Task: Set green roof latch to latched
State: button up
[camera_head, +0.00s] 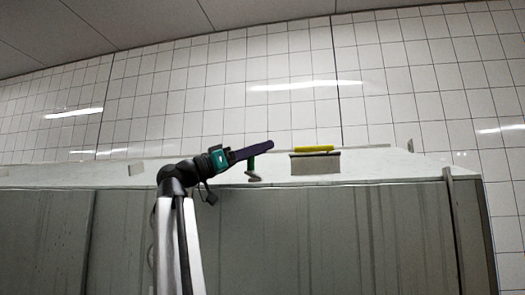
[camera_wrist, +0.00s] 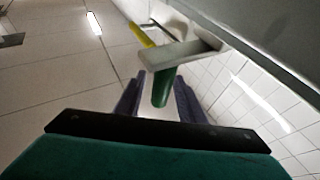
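The green latch handle (camera_head: 251,164) stands at the edge of the pale roof, with a small grey piece below it. In the wrist view the green handle (camera_wrist: 161,90) lies between the two dark purple fingers of my gripper (camera_wrist: 158,80), beneath a pale plate. A gap shows on the handle's left side; contact with the right finger is unclear. My gripper (camera_head: 256,150) reaches in from the left in the head view, its fingers partly covering the handle's top. The fingers are apart.
A yellow bar (camera_head: 314,149) lies on a grey block (camera_head: 315,163) to the right of the handle; the bar also shows in the wrist view (camera_wrist: 142,36). The pale roof (camera_head: 400,170) tops a grey panelled wall (camera_head: 330,240). White tiles rise behind.

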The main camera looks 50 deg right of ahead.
jog(key=b+v, duration=0.4)
jog(key=v, duration=0.8)
jog(key=shift+a+f, duration=0.2)
